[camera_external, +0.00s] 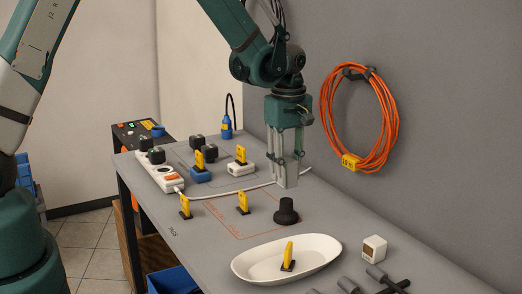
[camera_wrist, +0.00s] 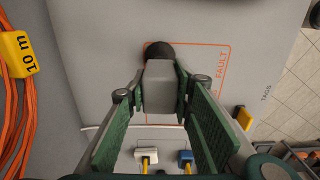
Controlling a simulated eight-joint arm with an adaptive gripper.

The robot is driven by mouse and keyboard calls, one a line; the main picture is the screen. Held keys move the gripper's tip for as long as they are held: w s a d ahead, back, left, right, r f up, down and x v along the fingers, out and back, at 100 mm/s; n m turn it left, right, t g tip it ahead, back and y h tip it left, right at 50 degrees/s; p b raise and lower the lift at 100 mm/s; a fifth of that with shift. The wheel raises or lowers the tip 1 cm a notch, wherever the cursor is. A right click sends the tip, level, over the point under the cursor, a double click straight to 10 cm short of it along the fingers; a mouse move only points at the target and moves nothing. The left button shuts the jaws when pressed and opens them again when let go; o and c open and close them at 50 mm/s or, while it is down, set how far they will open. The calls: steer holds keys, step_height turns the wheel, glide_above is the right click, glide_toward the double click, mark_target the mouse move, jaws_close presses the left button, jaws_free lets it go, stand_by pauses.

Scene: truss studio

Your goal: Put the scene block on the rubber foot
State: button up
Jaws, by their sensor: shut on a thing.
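A grey block, which I take as the scene block (camera_wrist: 158,92), is held between my fingers. In the external view its lower end (camera_external: 287,179) points down from my gripper (camera_external: 285,160). My gripper is shut on it, also in the wrist view (camera_wrist: 159,85). The black rubber foot (camera_external: 286,212) stands on the table, just below the block in the external picture, with a small gap between them. In the wrist view the foot (camera_wrist: 158,49) shows past the block's far end, partly hidden by it. I cannot tell whether the block is straight above it.
A white oval dish (camera_external: 250,268) holding a yellow tag is in front. A small white cube (camera_external: 374,248) and dark tools (camera_external: 392,285) lie to the right. A power strip (camera_external: 160,172), yellow tags and plugs stand at left. An orange cable (camera_external: 330,120) hangs on the wall.

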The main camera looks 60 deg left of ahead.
mark_target(287, 159)
steer(key=shift+f, duration=0.1)
steer(key=shift+f, duration=1.95)
steer(key=shift+f, duration=0.2)
steer(key=o, duration=0.9)
steer(key=shift+r, duration=0.25)
steer(key=shift+r, duration=5.95)
